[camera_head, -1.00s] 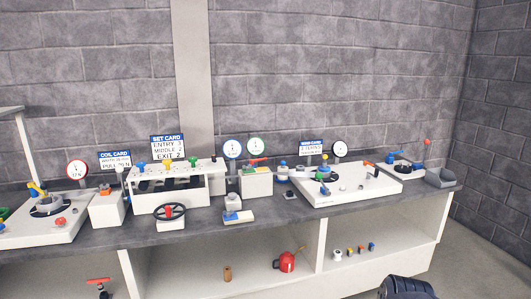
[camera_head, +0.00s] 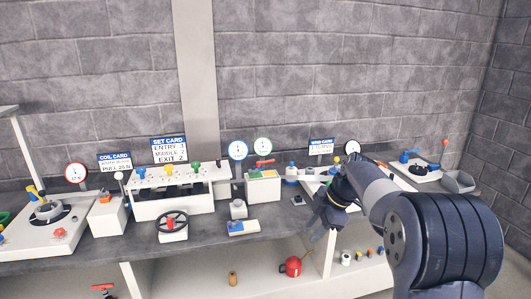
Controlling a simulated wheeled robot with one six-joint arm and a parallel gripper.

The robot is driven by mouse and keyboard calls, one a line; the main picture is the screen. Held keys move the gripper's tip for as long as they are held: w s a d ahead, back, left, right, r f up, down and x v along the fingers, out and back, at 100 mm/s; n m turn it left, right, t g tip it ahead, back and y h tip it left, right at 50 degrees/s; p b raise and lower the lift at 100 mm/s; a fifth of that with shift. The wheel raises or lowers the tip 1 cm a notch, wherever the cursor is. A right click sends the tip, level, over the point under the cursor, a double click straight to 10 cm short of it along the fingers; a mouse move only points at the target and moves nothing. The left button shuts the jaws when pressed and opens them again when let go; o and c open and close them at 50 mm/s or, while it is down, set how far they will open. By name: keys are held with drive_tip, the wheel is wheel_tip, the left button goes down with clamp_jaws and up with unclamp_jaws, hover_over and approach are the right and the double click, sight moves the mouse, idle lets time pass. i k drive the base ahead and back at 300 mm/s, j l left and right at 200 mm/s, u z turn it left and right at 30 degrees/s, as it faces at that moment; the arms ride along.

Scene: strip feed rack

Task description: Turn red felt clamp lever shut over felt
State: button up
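A red lever (camera_head: 264,162) lies roughly level on top of a small white box with a green front edge (camera_head: 263,188), right of the long white roller unit. I cannot make out any felt beside it at this size. Another red handle (camera_head: 102,287) shows low at the left, below the counter. My gripper (camera_head: 326,222) hangs over the counter's front edge, right of the box and apart from the red lever. It points downward. Its fingertips are dark and small, so I cannot tell whether it is open or shut.
A handwheel (camera_head: 173,223) and a small block with a blue top (camera_head: 243,227) stand toward the counter's front. Two round gauges (camera_head: 238,150) stand behind the box. A red can (camera_head: 292,266) sits on the shelf below.

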sight(258, 164)
drive_tip(key=i+u, duration=0.15)
drive_tip(key=i, duration=0.9)
drive_tip(key=i+l+u, duration=0.1)
drive_tip(key=i, duration=0.95)
